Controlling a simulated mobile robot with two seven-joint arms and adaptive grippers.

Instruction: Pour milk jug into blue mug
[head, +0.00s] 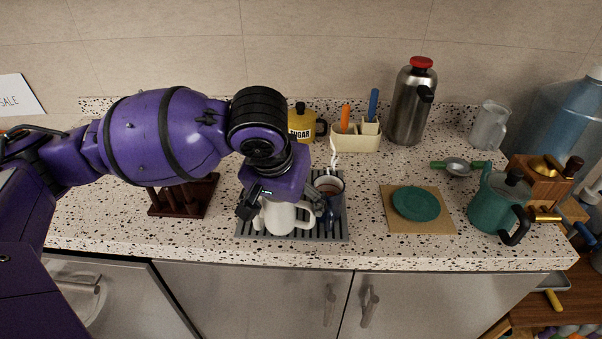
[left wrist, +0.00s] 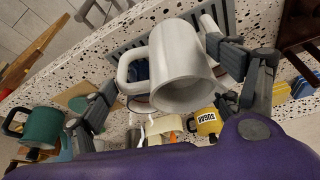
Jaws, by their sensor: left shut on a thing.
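The white milk jug (head: 283,220) is at the front of the grey slatted tray (head: 343,234), and it fills the middle of the left wrist view (left wrist: 178,58). My left gripper (head: 282,207) is shut on the jug from above, with a finger on either side. The jug looks upright; I cannot tell whether it touches the tray. The blue mug (head: 332,204) stands on the tray just right of the jug, with brown liquid inside and steam above. In the left wrist view the mug (left wrist: 140,72) is mostly hidden behind the jug. My right gripper is out of view.
A yellow sugar pot (head: 301,122), a cream caddy (head: 355,139) and a steel flask (head: 409,105) stand behind. A green disc on a cork board (head: 446,225) and a green pot (head: 494,205) are to the right. A dark wooden rack (head: 185,196) is left of the tray.

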